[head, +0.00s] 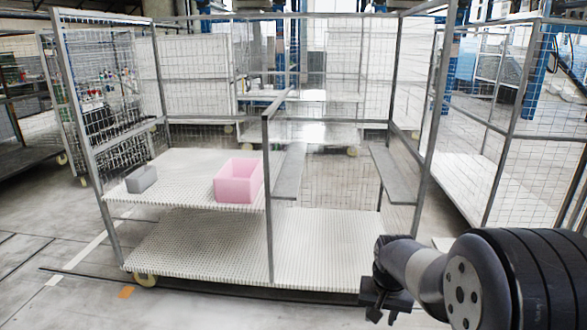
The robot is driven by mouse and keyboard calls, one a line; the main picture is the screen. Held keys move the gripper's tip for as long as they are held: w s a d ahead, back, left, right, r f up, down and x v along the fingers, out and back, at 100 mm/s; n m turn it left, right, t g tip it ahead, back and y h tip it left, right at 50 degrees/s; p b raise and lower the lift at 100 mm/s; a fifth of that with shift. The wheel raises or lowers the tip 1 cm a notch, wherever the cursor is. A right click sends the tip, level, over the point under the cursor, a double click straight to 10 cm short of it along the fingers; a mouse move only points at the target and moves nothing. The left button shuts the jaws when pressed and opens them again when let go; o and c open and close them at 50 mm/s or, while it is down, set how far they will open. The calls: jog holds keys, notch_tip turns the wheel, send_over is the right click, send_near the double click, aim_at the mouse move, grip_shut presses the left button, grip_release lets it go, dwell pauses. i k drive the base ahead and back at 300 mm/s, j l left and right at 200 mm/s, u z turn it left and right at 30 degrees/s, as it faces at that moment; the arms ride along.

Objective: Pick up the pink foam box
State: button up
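The pink foam box (238,181) is an open-topped box. It stands upright on the right part of the upper left shelf (185,164) of a wire-mesh cart, close to the cart's middle post. My gripper (372,312) is low at the right of the head view, in front of the cart's lower deck. It is to the right of the pink box, below it in the picture, and well apart from it. The gripper is dark, small and partly cut by the frame's lower area; its finger opening is not clear. No object shows in it.
A small grey box (141,179) stands on the same shelf, to the left. The cart's middle post (268,200) rises beside the pink box. Grey side ledges (393,175) flank the open right half. The lower deck (330,250) is empty. Another mesh cart (500,180) stands at right.

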aim_at(240, 181)
jog(key=i+j+u, duration=0.2)
jog(key=i+u, duration=0.8)
jog(key=i+l+u, duration=0.3)
jog(key=i+u, duration=0.15)
jog(key=i, duration=0.2)
jog(key=i+z, duration=0.1)
jog(key=i, duration=0.35)
jog(key=i+j+z, duration=0.1)
jog(key=i, duration=0.35)
jog(key=i+j+z, duration=0.1)
jog(key=i, duration=0.35)
jog(key=i+z, duration=0.4)
jog(key=i+j+z, duration=0.1)
jog(key=i+z, duration=0.35)
jog(key=k, duration=0.1)
